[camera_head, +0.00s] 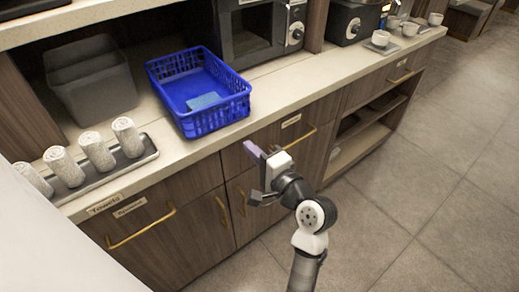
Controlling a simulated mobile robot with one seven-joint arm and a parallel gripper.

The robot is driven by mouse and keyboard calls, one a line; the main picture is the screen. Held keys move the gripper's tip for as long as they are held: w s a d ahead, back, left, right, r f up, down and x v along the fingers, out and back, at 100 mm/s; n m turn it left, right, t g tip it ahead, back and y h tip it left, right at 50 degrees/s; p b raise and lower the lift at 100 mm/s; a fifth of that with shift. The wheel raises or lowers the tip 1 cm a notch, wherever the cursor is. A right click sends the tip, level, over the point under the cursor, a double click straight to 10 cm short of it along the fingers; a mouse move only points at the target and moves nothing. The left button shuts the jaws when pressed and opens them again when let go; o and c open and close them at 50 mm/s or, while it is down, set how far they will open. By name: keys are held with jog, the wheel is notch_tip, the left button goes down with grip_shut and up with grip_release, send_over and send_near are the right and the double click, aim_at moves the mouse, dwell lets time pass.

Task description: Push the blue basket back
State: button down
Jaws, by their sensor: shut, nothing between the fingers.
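The blue basket (212,121) is a rectangular plastic crate with slotted walls. It sits on the light counter (290,97), with its near end close to the counter's front edge. A small light-blue flat item (204,101) lies inside it. My gripper (252,151) is shut and empty, in front of the cabinet doors, to the right of and nearer than the basket. It appears apart from the basket. How high it stands relative to the counter top is hard to tell.
Left of the basket are grey bins (93,82) and a tray (152,153) of rolled towels. A microwave (262,30) stands behind it to the right. A coffee machine (352,20) and cups (380,39) are farther right. Counter right of the basket is clear.

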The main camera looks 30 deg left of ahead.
aim_at(223, 122)
jog(key=p+x, duration=0.2)
jog(key=x, duration=0.8)
jog(key=shift+r+p, duration=0.1)
jog(key=shift+p, duration=0.2)
jog(key=p+x, duration=0.1)
jog(key=x, duration=0.2)
jog(key=shift+w+a, duration=0.15)
jog(key=shift+a, duration=0.2)
jog(key=shift+d, duration=0.1)
